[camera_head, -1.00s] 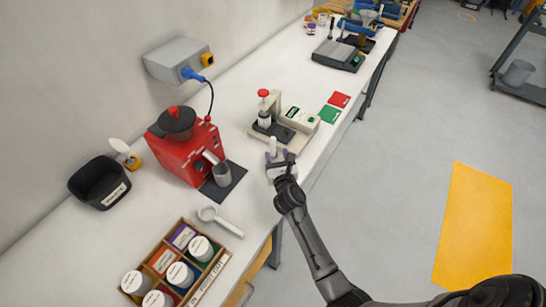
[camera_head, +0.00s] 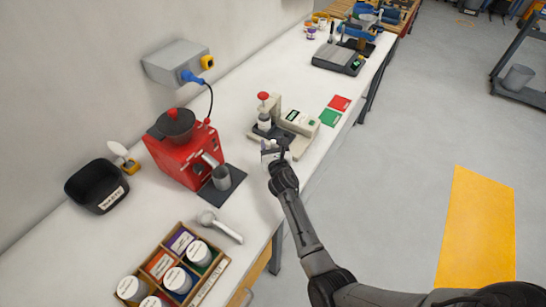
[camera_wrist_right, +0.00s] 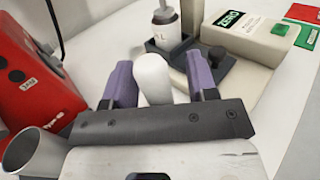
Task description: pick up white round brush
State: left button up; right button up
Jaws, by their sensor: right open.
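A white, smooth, round-topped piece, which looks like the white round brush (camera_wrist_right: 153,80), stands between the two purple fingers of my right gripper (camera_wrist_right: 161,82) in the right wrist view. The fingers are open with a gap on each side of it; I cannot see contact. Its lower part is hidden behind the gripper's dark crossbar. In the head view my right gripper (camera_head: 274,154) is at the bench's front edge, just in front of the press, and largely hides the white piece. My left gripper is not in view.
A press with a red knob (camera_head: 263,97) and a beige scale box (camera_head: 299,122) stand just beyond the gripper. The red grinder (camera_head: 178,155) and a grey cup (camera_head: 221,178) are to the left. Green (camera_head: 330,117) and red cards lie to the right.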

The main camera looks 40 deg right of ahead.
grip_shut()
dwell(0.4)
jog(key=shift+r, duration=0.1)
